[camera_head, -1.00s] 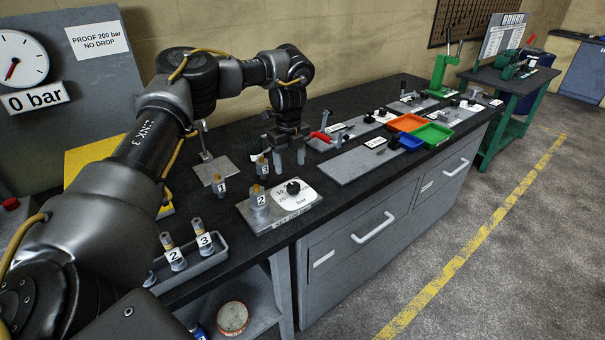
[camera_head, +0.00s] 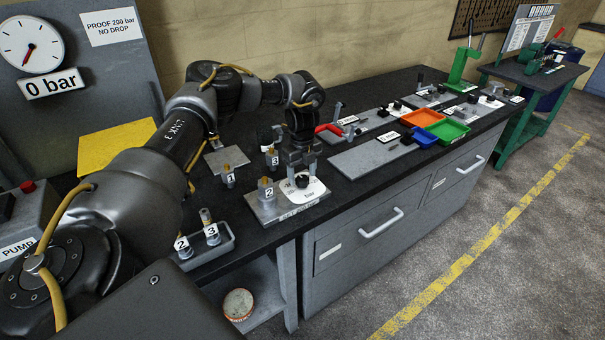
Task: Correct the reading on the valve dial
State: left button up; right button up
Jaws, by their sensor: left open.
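The valve dial is a white plate with a black knob (camera_head: 302,181) on a grey metal block (camera_head: 268,211) near the bench's front edge. A cylinder labelled 2 (camera_head: 266,190) stands on the same block, left of the dial. My left gripper (camera_head: 302,169) points down over the dial with its fingers spread, one to each side above the knob. I cannot tell whether the fingers touch the knob. The dial's marks are partly covered and too small to read. My right gripper is not in view.
Cylinders labelled 1 (camera_head: 229,176) and 3 (camera_head: 272,158) stand behind the block. A grey tray (camera_head: 222,246) with cylinders 2 and 3 is at left. Orange (camera_head: 422,119), blue (camera_head: 420,137) and green (camera_head: 447,130) trays lie to the right. A gauge (camera_head: 31,45) reads 0 bar.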

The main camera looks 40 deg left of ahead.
pick_arm(q)
jog(key=shift+f, duration=0.7)
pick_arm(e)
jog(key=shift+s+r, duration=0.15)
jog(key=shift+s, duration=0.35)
pick_arm(q)
jog(key=c, duration=1)
jog(key=shift+o, duration=0.2)
